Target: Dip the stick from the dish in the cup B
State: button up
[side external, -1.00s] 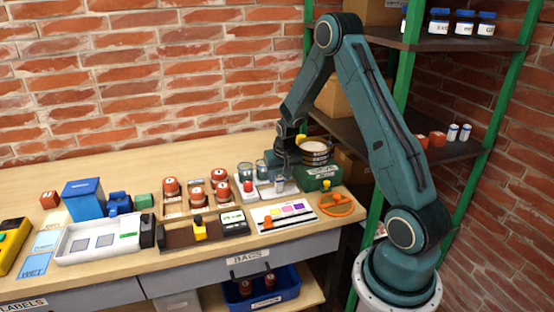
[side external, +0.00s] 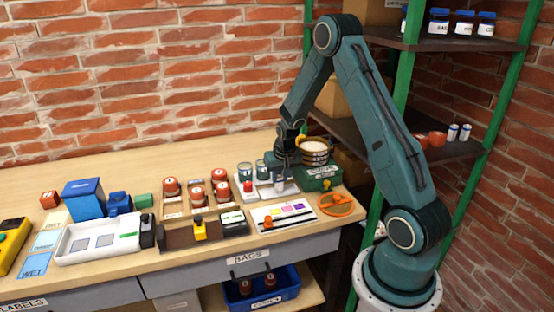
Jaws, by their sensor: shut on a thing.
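My gripper (side external: 281,177) points down at the right end of a white rack (side external: 264,194) near the back of the bench. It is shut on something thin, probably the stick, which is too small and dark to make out. Two clear glass cups (side external: 245,172) stand behind the rack's left part. Another small clear cup (side external: 279,186) seems to be just under my fingertips; whether the held thing is inside it I cannot tell. No letter is readable on any cup, so cup B cannot be picked out. I cannot identify the dish for certain.
A green box (side external: 318,178) with a round sieve stack (side external: 314,152) stands close right of my gripper. An orange ring (side external: 336,204) lies in front of it. Red-capped jars (side external: 220,191) fill a wooden tray to the left. A colour chart card (side external: 284,215) lies in front.

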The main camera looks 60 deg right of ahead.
aim_at(280, 177)
jog(key=shift+r, duration=0.25)
jog(key=shift+r, duration=2.3)
jog(key=shift+w, duration=0.1)
jog(key=w+d+r, duration=0.4)
jog(key=w+r, duration=0.2)
jog(key=w, duration=0.2)
jog(key=shift+w+d+r, duration=0.3)
jog(key=shift+d, duration=0.1)
jog(key=shift+f, duration=0.25)
jog(key=shift+f, duration=4.3)
